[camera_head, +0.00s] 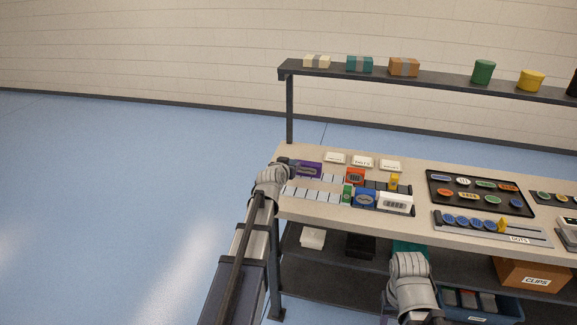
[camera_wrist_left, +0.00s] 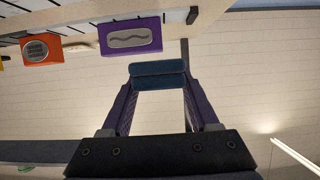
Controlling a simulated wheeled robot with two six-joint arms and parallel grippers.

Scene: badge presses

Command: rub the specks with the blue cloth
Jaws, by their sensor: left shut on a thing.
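My left gripper (camera_wrist_left: 158,82) is shut on the blue cloth (camera_wrist_left: 158,70), a dark blue folded pad between its purple fingers. In the head view my left gripper (camera_head: 287,163) is at the left end of the bench top (camera_head: 330,209), beside a purple block with a wavy grey label (camera_head: 308,170). This purple block also shows in the left wrist view (camera_wrist_left: 130,37), just past the cloth and apart from it. I cannot make out any specks. My right gripper (camera_head: 437,319) is low in front of the bench; its fingers are not clear.
An orange block (camera_head: 355,176), white cards (camera_head: 362,162) and rows of pale and dark tiles stand near the purple block. A black tray of badges (camera_head: 431,190) lies further right. A raised shelf (camera_head: 440,82) carries boxes and tins. Floor left of the bench is clear.

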